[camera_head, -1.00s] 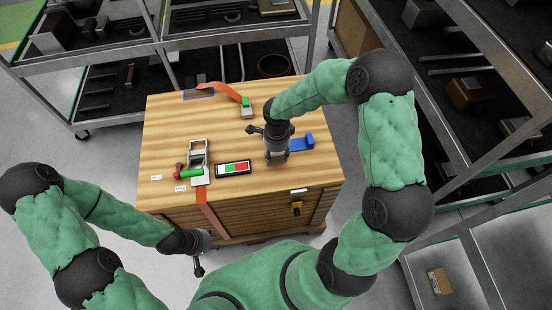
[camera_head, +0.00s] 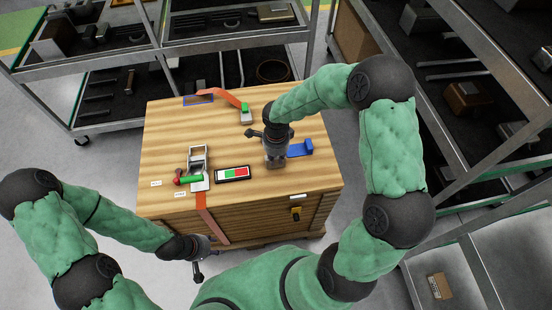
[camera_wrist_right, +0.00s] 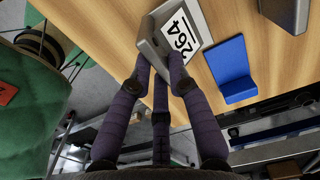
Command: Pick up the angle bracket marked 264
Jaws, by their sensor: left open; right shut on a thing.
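The grey angle bracket shows in the right wrist view (camera_wrist_right: 154,38), with a white label reading 264 on its face. My right gripper (camera_wrist_right: 161,72) is shut on its near edge, fingertips against the grey metal. In the head view the bracket (camera_head: 275,164) is small and partly hidden under my right gripper (camera_head: 275,153), over the right part of the wooden crate top. I cannot tell whether it is clear of the wood. My left gripper (camera_head: 200,268) is open and empty, low in front of the crate.
A blue angled piece (camera_head: 301,150) stands just right of the bracket. A wooden crate (camera_head: 170,130) carries a grey toggle clamp (camera_head: 198,160), a red-and-green display (camera_head: 233,174) and an orange strap (camera_head: 220,94). Metal shelves (camera_head: 200,45) stand behind and right.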

